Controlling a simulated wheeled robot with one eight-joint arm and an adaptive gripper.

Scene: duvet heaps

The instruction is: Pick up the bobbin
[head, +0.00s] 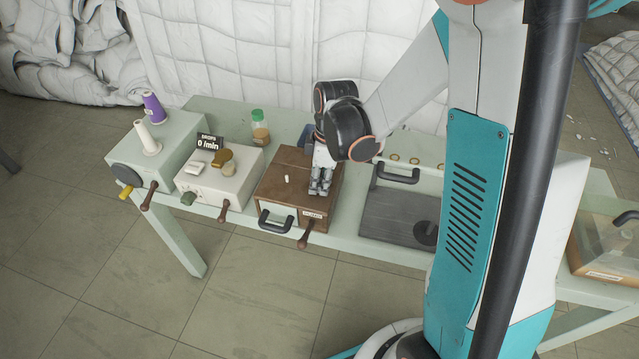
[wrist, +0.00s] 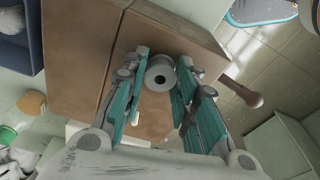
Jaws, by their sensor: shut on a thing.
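The bobbin (wrist: 160,74) is a small pale grey spool with a dark centre hole, seen end-on in the wrist view. It sits between the fingertips of my gripper (wrist: 161,80), which is shut on it over the brown wooden box (wrist: 82,45). In the head view my gripper (head: 320,188) points down over the right part of the box top (head: 272,183). The fingers hide the bobbin there. I cannot tell whether the bobbin still touches the box.
A cream box (head: 213,186) with a counter sign is further left, and a grey tray (head: 395,213) is to the right. A green-capped jar (head: 260,128) stands behind.

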